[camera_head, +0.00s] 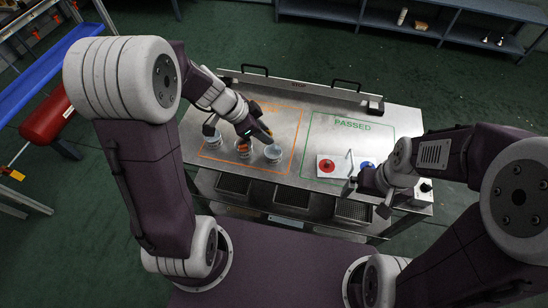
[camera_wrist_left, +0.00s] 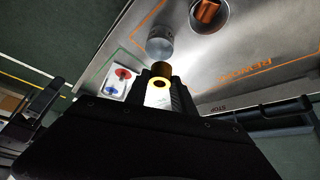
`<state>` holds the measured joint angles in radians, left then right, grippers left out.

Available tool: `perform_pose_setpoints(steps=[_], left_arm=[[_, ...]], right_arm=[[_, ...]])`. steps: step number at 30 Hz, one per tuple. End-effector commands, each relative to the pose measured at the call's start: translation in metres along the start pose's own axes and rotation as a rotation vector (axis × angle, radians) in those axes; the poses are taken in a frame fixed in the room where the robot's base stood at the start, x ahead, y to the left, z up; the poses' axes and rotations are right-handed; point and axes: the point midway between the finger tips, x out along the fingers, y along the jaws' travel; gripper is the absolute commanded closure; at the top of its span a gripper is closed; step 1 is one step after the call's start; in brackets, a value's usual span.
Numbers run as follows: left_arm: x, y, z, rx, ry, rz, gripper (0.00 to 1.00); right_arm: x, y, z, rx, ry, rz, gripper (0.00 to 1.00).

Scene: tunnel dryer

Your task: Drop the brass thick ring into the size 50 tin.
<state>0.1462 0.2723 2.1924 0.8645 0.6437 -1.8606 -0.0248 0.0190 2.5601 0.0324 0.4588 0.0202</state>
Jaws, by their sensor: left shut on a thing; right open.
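My left gripper (camera_head: 266,133) is shut on the brass thick ring (camera_wrist_left: 161,75), which shows between its fingers in the left wrist view. The ring is held above the table, close to a grey tin (camera_head: 273,153), also in the left wrist view (camera_wrist_left: 160,48). A second tin (camera_head: 243,152) stands left of it with a copper-coloured thing inside (camera_wrist_left: 207,12). A third tin (camera_head: 211,136) is further left. I cannot read any size marks on the tins. My right gripper (camera_head: 368,195) is open and empty at the table's right front.
The steel table (camera_head: 292,122) has an orange outlined area around the tins and a green outlined "PASSED" area (camera_head: 352,124). A white panel with a red button (camera_head: 327,166) and a blue button (camera_head: 367,165) lies front right. A raised bar with handles (camera_head: 300,86) runs along the back.

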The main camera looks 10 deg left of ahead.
Motion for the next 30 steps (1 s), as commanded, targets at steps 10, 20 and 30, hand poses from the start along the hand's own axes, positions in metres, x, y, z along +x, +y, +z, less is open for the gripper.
perform_pose_setpoints(steps=[10,20,30], left_arm=[[0.012,0.0,0.007,0.0,0.0,-0.001,1.0],[0.012,0.0,0.007,0.0,0.0,-0.001,0.45],[-0.016,-0.001,0.005,0.0,0.002,-0.006,0.45]], right_arm=[[0.008,0.0,0.001,0.0,0.0,0.0,0.0],[0.008,0.0,0.001,0.0,0.0,0.0,0.0],[0.002,0.0,0.0,0.0,0.0,0.0,0.0]])
